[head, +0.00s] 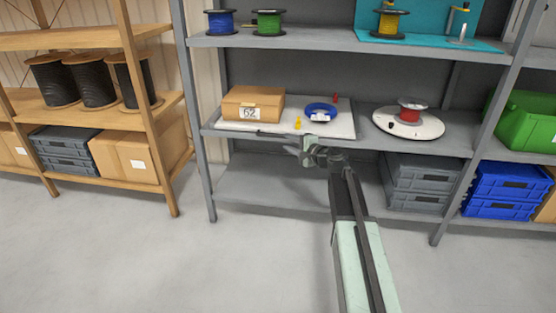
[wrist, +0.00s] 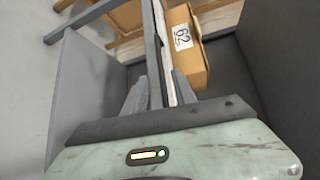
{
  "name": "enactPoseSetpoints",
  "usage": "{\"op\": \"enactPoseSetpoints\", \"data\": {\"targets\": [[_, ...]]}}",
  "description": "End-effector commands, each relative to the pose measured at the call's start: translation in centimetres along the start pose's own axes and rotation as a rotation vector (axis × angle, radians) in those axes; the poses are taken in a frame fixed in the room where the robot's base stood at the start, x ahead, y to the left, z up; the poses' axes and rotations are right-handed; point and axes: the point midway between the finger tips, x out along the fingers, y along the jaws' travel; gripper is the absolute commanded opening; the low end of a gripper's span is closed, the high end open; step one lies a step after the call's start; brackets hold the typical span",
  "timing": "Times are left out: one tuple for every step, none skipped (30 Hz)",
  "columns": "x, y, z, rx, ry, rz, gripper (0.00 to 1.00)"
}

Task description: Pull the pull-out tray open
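The pull-out tray (head: 270,131) is a white board with a grey front edge on the middle shelf of the grey rack. A cardboard box marked 62 (head: 252,103), a blue coil (head: 320,112), a small yellow piece (head: 298,124) and a small red piece stand on it. My gripper (head: 308,146) is at the tray's front edge, right of its middle. In the wrist view its two fingers (wrist: 158,92) are apart, with the tray's grey front bar (wrist: 151,55) running between them. Whether either finger touches the bar I cannot tell.
A round white turntable (head: 440,128) with a red reel stands right of the tray. Below are grey crates (head: 415,180) and blue crates (head: 505,190). The lower shelf under the tray is empty, and the floor before the rack is clear.

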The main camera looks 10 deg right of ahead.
Motion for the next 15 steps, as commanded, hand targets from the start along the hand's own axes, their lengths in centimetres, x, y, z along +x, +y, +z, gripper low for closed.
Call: {"op": "enactPoseSetpoints", "data": {"targets": [[0.2, 0.7, -0.7, 0.017, 0.010, -0.014, 0.32], [0.2, 0.6, -0.9, 0.023, 0.014, -0.020, 0.32], [0.2, 0.4, -1.0, 0.029, 0.017, -0.025, 0.32], [0.2, 0.3, -1.0, 0.032, 0.018, -0.026, 0.32], [0.1, 0.2, -1.1, 0.033, 0.019, -0.027, 0.32], [0.2, 0.1, -1.0, 0.032, 0.018, -0.027, 0.32], [0.2, 0.1, -1.0, 0.032, 0.018, -0.027, 0.32], [0.3, 0.1, -1.0, 0.031, 0.018, -0.026, 0.32], [0.6, 0.1, -1.0, 0.031, 0.017, -0.026, 0.32], [0.9, 0.1, -1.0, 0.031, 0.017, -0.025, 0.32], [1.2, 0.1, -1.0, 0.030, 0.016, -0.025, 0.32], [1.7, 0.1, -1.1, 0.030, 0.016, -0.025, 0.32], [2.2, 0.1, -1.1, 0.030, 0.015, -0.025, 0.32], [2.7, 0.1, -1.1, 0.030, 0.016, -0.025, 0.32], [3.4, 0.1, -1.2, 0.030, 0.016, -0.025, 0.32]]}}
